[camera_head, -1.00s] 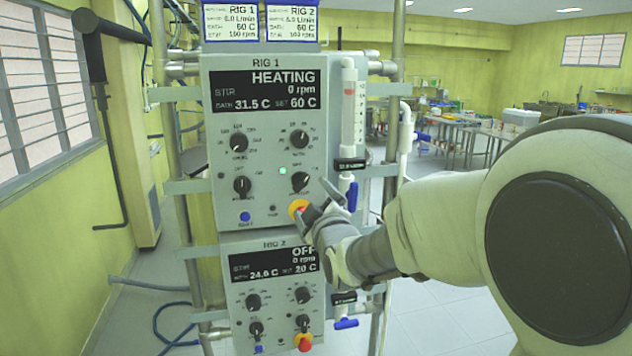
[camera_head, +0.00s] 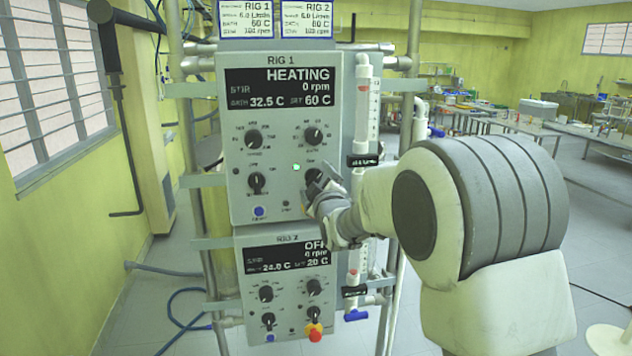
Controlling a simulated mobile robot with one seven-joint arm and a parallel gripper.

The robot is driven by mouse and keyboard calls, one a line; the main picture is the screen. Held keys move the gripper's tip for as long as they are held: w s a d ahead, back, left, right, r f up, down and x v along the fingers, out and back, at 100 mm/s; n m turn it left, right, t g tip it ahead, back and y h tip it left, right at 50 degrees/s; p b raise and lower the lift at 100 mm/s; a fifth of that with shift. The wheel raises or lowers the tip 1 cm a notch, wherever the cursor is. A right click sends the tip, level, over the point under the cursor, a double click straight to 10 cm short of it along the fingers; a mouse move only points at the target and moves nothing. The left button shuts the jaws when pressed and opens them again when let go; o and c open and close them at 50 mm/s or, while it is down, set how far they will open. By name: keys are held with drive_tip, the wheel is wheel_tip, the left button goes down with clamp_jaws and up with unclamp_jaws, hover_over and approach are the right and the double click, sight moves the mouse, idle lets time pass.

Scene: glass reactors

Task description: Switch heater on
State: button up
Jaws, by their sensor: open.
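The RIG 1 control box (camera_head: 235,125) hangs on the frame; its screen (camera_head: 279,88) reads HEATING, 0 rpm, bath 32.5 C, set 60 C. A small green lamp (camera_head: 296,167) is lit on it. Its lower-left black knob (camera_head: 256,182) shows clearly, while the lower-right knob is partly covered by my gripper (camera_head: 316,190). My gripper is open at the lower right of this panel; whether it touches the knob I cannot tell. The RIG 2 box (camera_head: 243,305) below has a screen (camera_head: 287,258) reading OFF, 24.0 C, set 20 C.
A flow tube (camera_head: 363,115) with valves runs just right of the RIG 1 box. A blue hose (camera_head: 185,310) lies on the floor at left. Benches (camera_head: 500,125) stand far right.

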drive_tip(key=c, duration=1.4)
drive_tip(key=shift+o, duration=0.2)
drive_tip(key=m+b, duration=0.2)
drive_tip(key=b, duration=0.1)
drive_tip(key=m+b, duration=0.1)
drive_tip(key=b, duration=0.2)
drive_tip(key=shift+f+m, duration=0.2)
drive_tip(key=shift+m, duration=0.2)
drive_tip(key=shift+r+m+b, duration=0.15)
drive_tip(key=shift+m+b, duration=0.35)
drive_tip(key=shift+b, duration=0.2)
drive_tip(key=o, duration=1.4)
drive_tip(key=shift+c, duration=0.2)
